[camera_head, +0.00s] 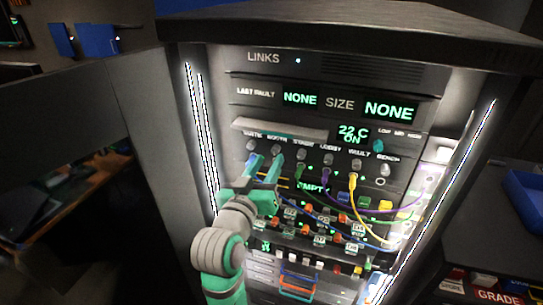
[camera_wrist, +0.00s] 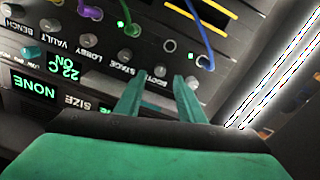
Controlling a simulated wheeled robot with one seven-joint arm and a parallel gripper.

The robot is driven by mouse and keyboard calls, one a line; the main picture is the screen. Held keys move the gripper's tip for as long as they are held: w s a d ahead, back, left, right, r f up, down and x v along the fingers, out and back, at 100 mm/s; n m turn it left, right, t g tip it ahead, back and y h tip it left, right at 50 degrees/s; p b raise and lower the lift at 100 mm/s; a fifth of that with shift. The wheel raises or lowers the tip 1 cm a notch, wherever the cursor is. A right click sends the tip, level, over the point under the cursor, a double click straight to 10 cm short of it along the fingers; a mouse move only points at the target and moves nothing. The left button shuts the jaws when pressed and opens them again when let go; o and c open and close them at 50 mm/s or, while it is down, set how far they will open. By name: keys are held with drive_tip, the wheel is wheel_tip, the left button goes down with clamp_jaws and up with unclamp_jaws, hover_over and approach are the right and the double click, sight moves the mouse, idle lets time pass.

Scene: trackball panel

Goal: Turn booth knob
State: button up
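The booth knob (camera_head: 276,152) is a small grey knob, second from the left in a row under printed labels in the head view. In the wrist view, which is upside down, the booth knob (camera_wrist: 160,72) appears between my two green fingertips. My gripper (camera_head: 265,160) is open, its fingers pointing at the panel near the two leftmost knobs; it also shows in the wrist view (camera_wrist: 159,79). A gap shows on both sides of the knob. The fingers partly cover the knob area in the head view, and contact cannot be told.
Stage knob (camera_head: 301,157) and several other knobs run to the right. Purple and yellow cables (camera_head: 357,205) hang below them. A grey ledge (camera_head: 280,128) juts out above the row. The cabinet's open door (camera_head: 90,130) stands at left, and lit strips line both sides.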

sight(274, 152)
drive_tip(key=shift+x, duration=2)
drive_tip(key=shift+s, duration=0.1)
drive_tip(key=shift+c, duration=0.3)
clamp_jaws()
